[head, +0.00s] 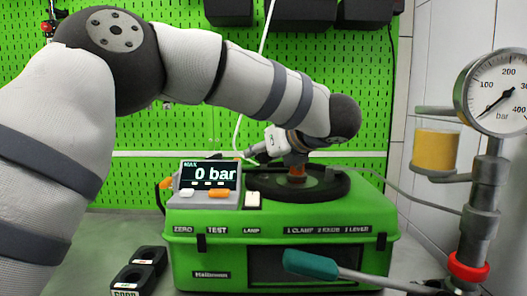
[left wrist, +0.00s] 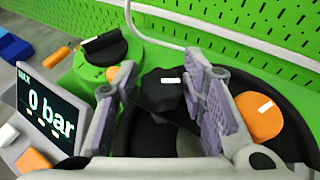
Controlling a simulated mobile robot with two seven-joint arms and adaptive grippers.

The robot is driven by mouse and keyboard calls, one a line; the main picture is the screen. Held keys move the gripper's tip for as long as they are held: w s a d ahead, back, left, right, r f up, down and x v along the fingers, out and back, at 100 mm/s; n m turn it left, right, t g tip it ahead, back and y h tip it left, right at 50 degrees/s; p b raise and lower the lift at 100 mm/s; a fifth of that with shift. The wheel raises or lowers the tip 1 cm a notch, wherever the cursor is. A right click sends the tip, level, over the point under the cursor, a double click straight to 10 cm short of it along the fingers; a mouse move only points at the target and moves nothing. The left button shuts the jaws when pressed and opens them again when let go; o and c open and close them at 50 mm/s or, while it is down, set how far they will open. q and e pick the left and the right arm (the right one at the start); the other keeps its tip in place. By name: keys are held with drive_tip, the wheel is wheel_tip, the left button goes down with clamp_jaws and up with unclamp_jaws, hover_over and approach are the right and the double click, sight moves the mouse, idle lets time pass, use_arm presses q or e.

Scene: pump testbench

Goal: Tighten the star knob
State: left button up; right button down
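The black star knob (left wrist: 160,90) carries a small white mark and shows in the left wrist view between the two finger pads of my left gripper (left wrist: 163,88). Dark gaps show between the pads and the knob, so the fingers look apart and not closed on it. In the head view my left gripper (head: 262,149) reaches from the right over the top of the green test bench (head: 230,258), behind the display. The star knob cannot be made out clearly there. My right gripper is not in view.
A display (head: 208,174) reads 0 bar. An orange knob (left wrist: 260,117) stands close beside the right finger. A teal-handled lever (head: 310,265) crosses the bench front. A pressure gauge (head: 497,92) stands at the right, and black blocks (head: 134,278) lie at the front left.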

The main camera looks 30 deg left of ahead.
use_arm(q)
drive_tip(key=c, duration=0.9)
drive_tip(key=shift+m+t, duration=0.3)
drive_tip(key=shift+t, duration=0.1)
drive_tip(key=m+t+h, duration=0.4)
drive_tip(key=m+h, duration=0.1)
drive_tip(key=m+t+h, duration=0.2)
drive_tip(key=m+h, duration=0.4)
drive_tip(key=shift+m+h, duration=0.3)
drive_tip(key=o, duration=0.9)
